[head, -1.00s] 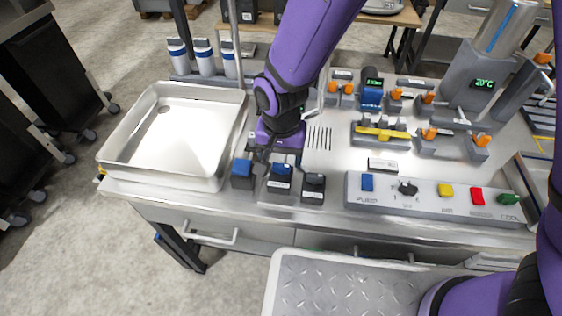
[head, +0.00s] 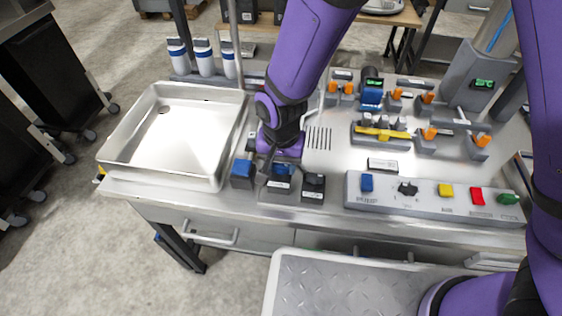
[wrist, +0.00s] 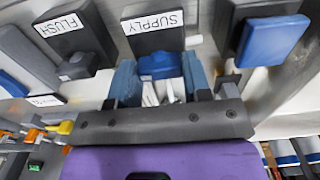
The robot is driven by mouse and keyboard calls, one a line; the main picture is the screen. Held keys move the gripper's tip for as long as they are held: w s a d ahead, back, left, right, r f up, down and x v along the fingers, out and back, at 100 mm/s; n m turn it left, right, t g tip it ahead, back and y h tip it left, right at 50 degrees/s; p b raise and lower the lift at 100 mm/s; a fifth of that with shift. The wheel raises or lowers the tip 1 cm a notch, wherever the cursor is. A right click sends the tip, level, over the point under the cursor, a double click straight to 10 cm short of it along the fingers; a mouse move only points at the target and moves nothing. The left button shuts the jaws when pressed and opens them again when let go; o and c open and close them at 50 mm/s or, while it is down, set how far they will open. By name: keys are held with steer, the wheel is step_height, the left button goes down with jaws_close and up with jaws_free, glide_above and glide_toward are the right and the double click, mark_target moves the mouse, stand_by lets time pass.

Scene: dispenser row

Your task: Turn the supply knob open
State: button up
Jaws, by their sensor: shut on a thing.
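The supply knob is blue and sits on a dark block labelled SUPPLY. In the wrist view the knob (wrist: 160,66) is between the two blue-grey fingers of my gripper (wrist: 160,82), which is shut on it. The SUPPLY label (wrist: 153,22) shows upside down beyond it. In the head view the supply knob (head: 284,170) is on the middle of three blocks at the table's front edge. My gripper (head: 270,168) reaches down to it from behind and partly hides it. The exact angle of the knob is hard to tell.
The FLUSH block (head: 313,187) with a dark knob stands close on the right. A block with a blue top (head: 242,174) stands close on the left. A steel basin (head: 175,135) lies further left. A grey button panel (head: 430,197) is to the right.

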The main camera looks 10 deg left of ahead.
mark_target(281, 165)
steer(key=n, duration=0.4)
steer(key=shift+n, duration=0.3)
steer(key=n, duration=0.4)
steer(key=shift+n, duration=0.3)
steer(key=n, duration=0.4)
steer(key=shift+n, duration=2.4)
steer(key=o, duration=0.9)
step_height(281, 165, up, 11)
steer(key=shift+f, duration=0.1)
